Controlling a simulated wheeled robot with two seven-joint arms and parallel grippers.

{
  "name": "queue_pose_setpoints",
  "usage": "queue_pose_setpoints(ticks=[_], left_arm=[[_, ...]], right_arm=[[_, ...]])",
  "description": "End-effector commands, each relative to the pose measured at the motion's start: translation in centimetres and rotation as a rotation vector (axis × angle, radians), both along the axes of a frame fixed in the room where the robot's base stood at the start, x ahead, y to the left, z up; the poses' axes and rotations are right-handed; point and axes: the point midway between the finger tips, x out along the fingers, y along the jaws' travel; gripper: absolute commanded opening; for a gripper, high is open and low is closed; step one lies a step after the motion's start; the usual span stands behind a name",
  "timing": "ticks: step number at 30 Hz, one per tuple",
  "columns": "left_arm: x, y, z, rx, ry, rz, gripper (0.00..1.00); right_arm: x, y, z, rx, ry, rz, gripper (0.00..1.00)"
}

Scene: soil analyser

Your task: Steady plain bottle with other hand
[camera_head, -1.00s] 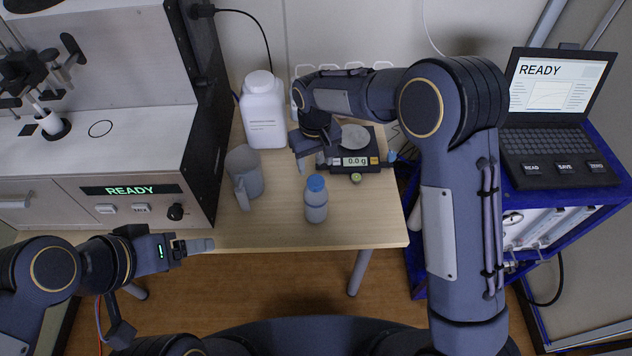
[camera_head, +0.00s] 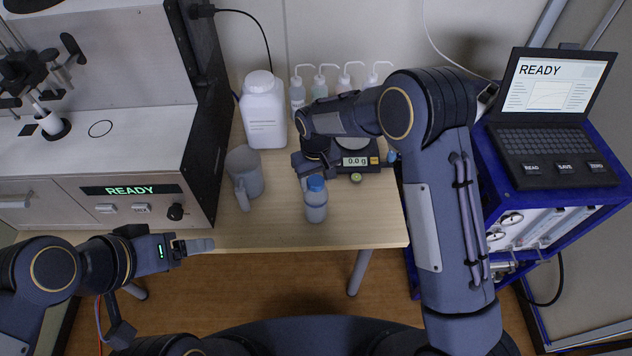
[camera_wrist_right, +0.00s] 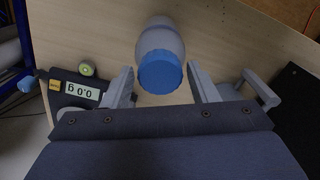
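The plain bottle (camera_head: 316,206) is pale grey with a blue cap (camera_head: 316,184). It stands upright near the front of the wooden table. My right gripper (camera_head: 306,182) is just behind the bottle in the head view. In the right wrist view the bottle (camera_wrist_right: 160,40) stands with its blue cap (camera_wrist_right: 160,74) between the two open fingers of my right gripper (camera_wrist_right: 163,88), with gaps on both sides. My left gripper (camera_head: 202,246) is off the table's front left edge, apart from the bottle. Its fingers look close together, but their gap is unclear.
A grey jug (camera_head: 245,172) stands left of the bottle, with a large white container (camera_head: 264,112) behind it. A scale reading 0.0 g (camera_head: 356,161) and a small green-topped item (camera_head: 356,178) are to the right. Several wash bottles (camera_head: 298,94) line the back. The table front (camera_head: 280,235) is clear.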

Motion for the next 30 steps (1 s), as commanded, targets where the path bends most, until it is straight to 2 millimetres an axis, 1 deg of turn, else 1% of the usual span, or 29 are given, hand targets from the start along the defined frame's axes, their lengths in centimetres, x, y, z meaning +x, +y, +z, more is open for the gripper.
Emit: queue_pose_setpoints(ticks=[1, 5, 6, 7, 12, 20, 23, 26, 30], left_arm=[[0.0, 0.0, 0.0, 0.0, 0.0, 0.0, 0.76], [0.0, 0.0, 0.0, 0.0, 0.0, 0.0, 0.76], [0.0, 0.0, 0.0, 0.0, 0.0, 0.0, 0.76], [0.0, 0.0, 0.0, 0.0, 0.0, 0.0, 0.76], [0.0, 0.0, 0.0, 0.0, 0.0, 0.0, 0.76], [0.0, 0.0, 0.0, 0.0, 0.0, 0.0, 0.76], [0.0, 0.0, -0.2, 0.0, 0.0, 0.0, 0.76], [0.0, 0.0, -0.7, 0.0, 0.0, 0.0, 0.76], [0.0, 0.0, -1.3, 0.0, 0.0, 0.0, 0.76]], right_arm=[[0.0, 0.0, 0.0, 0.0, 0.0, 0.0, 0.46], [0.0, 0.0, 0.0, 0.0, 0.0, 0.0, 0.29], [0.0, 0.0, 0.0, 0.0, 0.0, 0.0, 0.29], [0.0, 0.0, 0.0, 0.0, 0.0, 0.0, 0.44], [0.0, 0.0, 0.0, 0.0, 0.0, 0.0, 0.67], [0.0, 0.0, 0.1, 0.0, 0.0, 0.0, 0.67], [0.1, 0.0, 0.6, 0.001, -0.003, 0.0, 0.67], [0.1, 0.1, 1.9, 0.003, -0.005, 0.0, 0.67], [0.1, 0.1, 4.4, 0.003, -0.005, 0.0, 0.67]])
